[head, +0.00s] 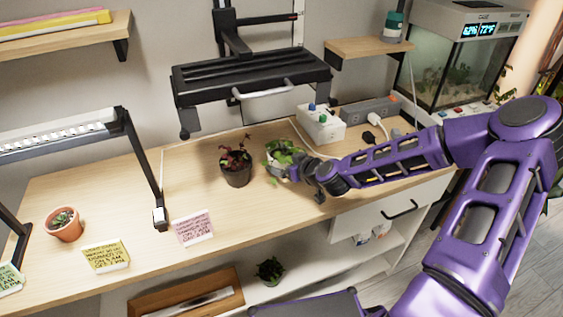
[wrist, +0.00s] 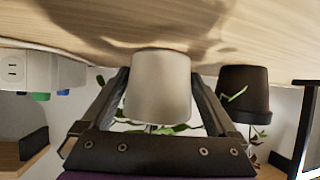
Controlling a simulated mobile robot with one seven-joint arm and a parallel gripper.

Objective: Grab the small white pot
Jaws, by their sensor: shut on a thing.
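The small white pot (wrist: 158,88) sits between the two fingers of my gripper (wrist: 159,98) in the wrist view, where the scene appears upside down. Both fingers touch its sides, and my gripper is shut on it. Green leaves show beyond its rim. In the head view the white pot (head: 274,161), with its leafy plant, is at the right part of the wooden table, partly hidden by my gripper (head: 294,172). I cannot tell whether its base touches the tabletop.
A dark pot with a reddish plant (head: 236,172) stands just left; it also shows in the wrist view (wrist: 244,92). A white outlet box (head: 320,124) and power strip (head: 368,110) lie behind. A terracotta pot (head: 64,226) and lamp (head: 140,160) stand left. The table's middle is clear.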

